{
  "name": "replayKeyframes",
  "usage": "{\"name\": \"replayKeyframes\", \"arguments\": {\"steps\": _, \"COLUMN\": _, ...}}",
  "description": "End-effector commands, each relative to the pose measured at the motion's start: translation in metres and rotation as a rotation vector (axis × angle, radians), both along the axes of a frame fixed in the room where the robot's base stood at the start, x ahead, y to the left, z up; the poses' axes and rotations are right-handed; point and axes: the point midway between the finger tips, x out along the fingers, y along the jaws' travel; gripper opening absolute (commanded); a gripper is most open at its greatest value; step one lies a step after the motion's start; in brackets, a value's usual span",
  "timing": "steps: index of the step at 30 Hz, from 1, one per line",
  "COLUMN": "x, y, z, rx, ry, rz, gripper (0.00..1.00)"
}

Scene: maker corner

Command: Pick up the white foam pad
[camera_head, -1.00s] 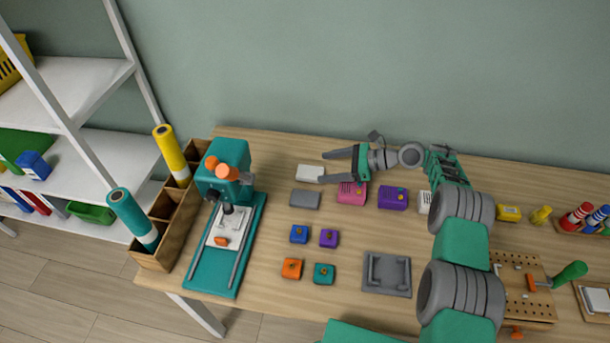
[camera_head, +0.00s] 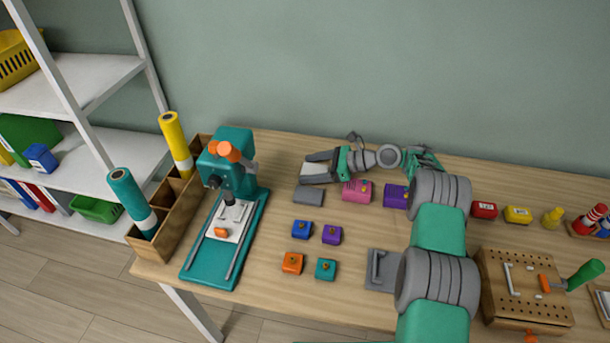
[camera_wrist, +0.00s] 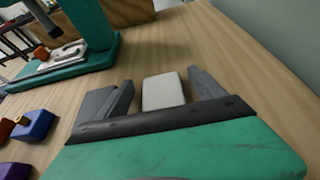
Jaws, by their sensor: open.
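The white foam pad (camera_wrist: 162,91) lies flat on the wooden table, and in the wrist view it sits between the two open fingers of my gripper (camera_wrist: 164,92). In the head view my gripper (camera_head: 318,168) is over the pad (camera_head: 314,172), which is partly hidden by the fingers. The fingers point left in the head view, and a gap shows on either side of the pad in the wrist view. I cannot tell how high the fingertips are above the table.
A grey pad (camera_head: 308,196) lies close in front of the white pad. A pink box (camera_head: 356,191) and a purple box (camera_head: 396,196) stand to the right. The teal press (camera_head: 226,215) and wooden rack (camera_head: 170,212) stand left. Bare table (camera_head: 275,185) lies between press and pads.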

Motion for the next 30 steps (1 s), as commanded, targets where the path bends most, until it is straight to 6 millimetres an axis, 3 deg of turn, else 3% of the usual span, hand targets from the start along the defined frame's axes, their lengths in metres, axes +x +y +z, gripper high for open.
{"name": "replayKeyframes", "arguments": {"steps": 6, "x": 0.0008, "y": 0.0025, "z": -0.0005, "rx": 0.000, "ry": -0.002, "rz": -0.001, "gripper": 0.78}}
{"name": "replayKeyframes", "arguments": {"steps": 30, "x": 0.0005, "y": 0.0033, "z": -0.0005, "rx": 0.000, "ry": -0.001, "rz": -0.001, "gripper": 0.15}}
